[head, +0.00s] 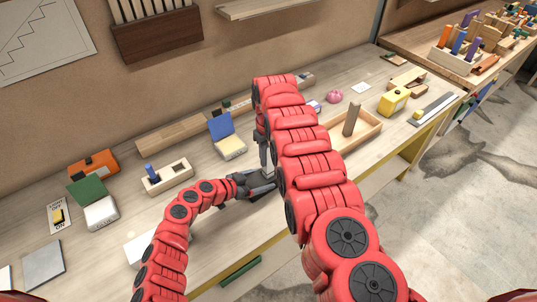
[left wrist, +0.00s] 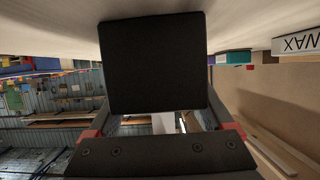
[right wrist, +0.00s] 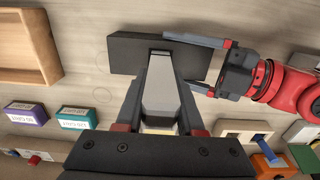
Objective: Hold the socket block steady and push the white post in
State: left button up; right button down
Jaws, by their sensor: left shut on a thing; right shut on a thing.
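The socket block is a dark slab lying on the bench; it fills the middle of the left wrist view (left wrist: 155,65) and shows in the right wrist view (right wrist: 125,53). My left gripper (head: 262,186) is shut on it, with a finger on either side of its right end in the right wrist view. The white post (right wrist: 160,95) is between the fingers of my right gripper (right wrist: 162,75), which is shut on it and points down. The post's far end meets the block's top face. I cannot tell how deep it sits. In the head view my right arm hides part of this spot.
A wooden tray (head: 373,133) with an upright brown block (head: 351,119) is to the right. A blue-lidded box (head: 229,146) and a wooden holder (head: 178,171) with a blue peg are to the left. Purple (right wrist: 27,114) and teal (right wrist: 75,118) boxes lie near the tray.

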aim_at(254, 181)
jog(key=shift+f, duration=0.7)
jog(key=shift+c, duration=2.2)
grip_release()
notch_tip(254, 181, up, 12)
pick_arm(q)
jog(key=o, duration=1.5)
jog(key=shift+a, duration=0.1)
jog(key=shift+v, duration=2.5)
